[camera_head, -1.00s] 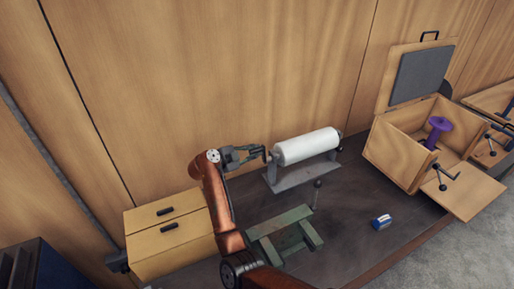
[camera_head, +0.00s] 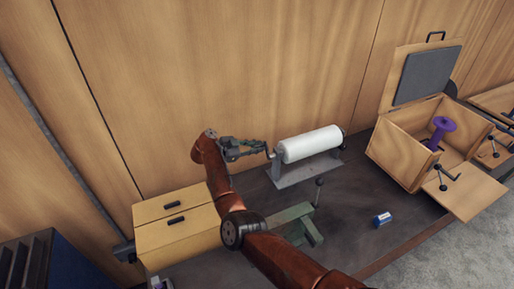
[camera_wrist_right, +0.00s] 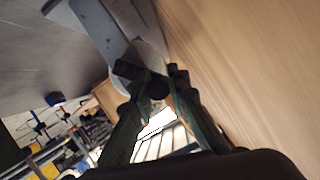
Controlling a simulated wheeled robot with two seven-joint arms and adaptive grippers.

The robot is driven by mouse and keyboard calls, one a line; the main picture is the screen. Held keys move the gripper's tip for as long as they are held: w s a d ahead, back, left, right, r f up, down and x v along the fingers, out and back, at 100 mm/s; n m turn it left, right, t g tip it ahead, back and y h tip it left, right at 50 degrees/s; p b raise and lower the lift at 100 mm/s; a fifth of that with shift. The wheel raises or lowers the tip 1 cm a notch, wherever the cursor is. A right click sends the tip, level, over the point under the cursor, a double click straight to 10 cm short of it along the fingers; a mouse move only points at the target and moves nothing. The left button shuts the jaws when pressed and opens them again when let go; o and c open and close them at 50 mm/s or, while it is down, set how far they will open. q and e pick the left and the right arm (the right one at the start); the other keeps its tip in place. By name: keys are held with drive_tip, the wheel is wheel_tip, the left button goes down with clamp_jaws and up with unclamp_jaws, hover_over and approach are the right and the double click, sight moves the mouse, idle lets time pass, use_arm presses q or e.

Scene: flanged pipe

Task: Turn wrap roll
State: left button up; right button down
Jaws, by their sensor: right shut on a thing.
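The white wrap roll (camera_head: 310,144) lies level on a grey metal stand (camera_head: 305,170) near the back wall. A crank is at the roll's left end, mostly hidden by my gripper. My right gripper (camera_head: 266,147) is at this left end, shut on the dark crank handle. In the right wrist view, the two green fingers (camera_wrist_right: 152,75) close around a dark round knob (camera_wrist_right: 158,90), the handle's end. The stand's grey plate (camera_wrist_right: 95,22) shows above. My left gripper is not in view.
A green vise (camera_head: 300,222) with an upright lever (camera_head: 318,192) stands in front of the roll, partly behind my right arm. A drawer box (camera_head: 178,232) is left. A small blue-white block (camera_head: 382,219) and an open wooden box (camera_head: 400,160) are right.

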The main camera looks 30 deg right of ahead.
drive_tip(key=c, duration=1.8)
unclamp_jaws()
drive_tip(key=shift+c, duration=0.2)
drive_tip(key=v, duration=1.2)
